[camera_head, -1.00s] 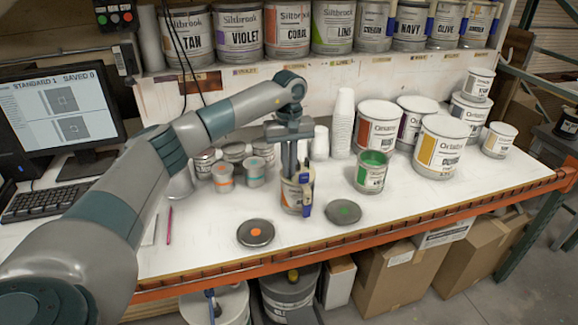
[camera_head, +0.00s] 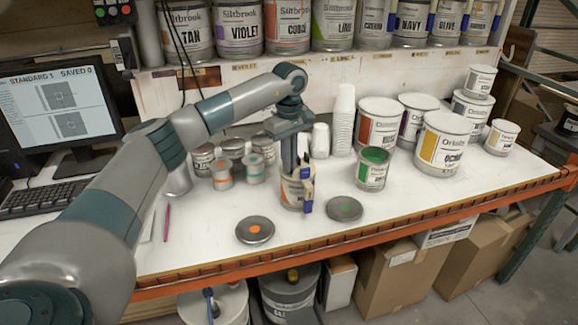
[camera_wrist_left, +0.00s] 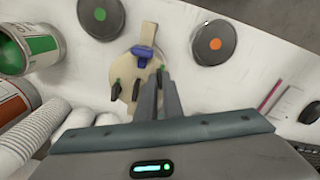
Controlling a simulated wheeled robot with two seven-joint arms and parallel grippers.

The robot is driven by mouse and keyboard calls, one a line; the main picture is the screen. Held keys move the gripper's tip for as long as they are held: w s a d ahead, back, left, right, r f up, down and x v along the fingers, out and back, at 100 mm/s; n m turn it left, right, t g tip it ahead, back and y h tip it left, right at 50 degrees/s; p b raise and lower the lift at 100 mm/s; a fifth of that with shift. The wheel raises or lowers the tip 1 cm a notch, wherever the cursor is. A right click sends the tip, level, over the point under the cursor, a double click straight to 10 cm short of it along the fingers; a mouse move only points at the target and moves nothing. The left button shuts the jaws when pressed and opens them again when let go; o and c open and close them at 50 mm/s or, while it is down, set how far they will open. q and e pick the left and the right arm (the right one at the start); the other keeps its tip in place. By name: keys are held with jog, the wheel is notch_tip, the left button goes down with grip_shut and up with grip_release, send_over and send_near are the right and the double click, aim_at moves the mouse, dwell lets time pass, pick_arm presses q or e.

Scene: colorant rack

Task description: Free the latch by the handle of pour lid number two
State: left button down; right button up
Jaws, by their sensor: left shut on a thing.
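A can (camera_head: 292,194) with a tan pour lid stands near the middle of the bench in the head view. In the left wrist view the pour lid (camera_wrist_left: 126,66) is a round tan disc with a blue latch piece (camera_wrist_left: 141,54) and a tan tab beyond it. Blue parts (camera_head: 306,206) also show at the can's right side in the head view. My left gripper (camera_head: 290,171) reaches down over the lid, its fingers close together and shut on the lid's handle; the fingers hide the grip itself. A lid number is not readable. My right gripper is out of view.
A lid with an orange dot (camera_head: 255,230) and one with a green dot (camera_head: 345,208) lie in front. An open green can (camera_head: 373,169) stands to the right, stacked cups (camera_head: 343,120) behind. Small tins (camera_head: 222,174) stand left.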

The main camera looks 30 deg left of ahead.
pick_arm(q)
jog(key=n+b, duration=0.1)
jog(key=n, duration=0.2)
jog(key=shift+f+n, duration=0.1)
jog(key=shift+n, duration=0.3)
jog(key=n+b, duration=0.1)
jog(key=n, duration=0.2)
jog(key=shift+n, duration=0.3)
jog(key=n+b, duration=0.1)
jog(key=n, duration=0.3)
jog(key=shift+n, duration=0.3)
jog(key=c, duration=2.2)
grip_release()
jog(key=shift+r, duration=0.2)
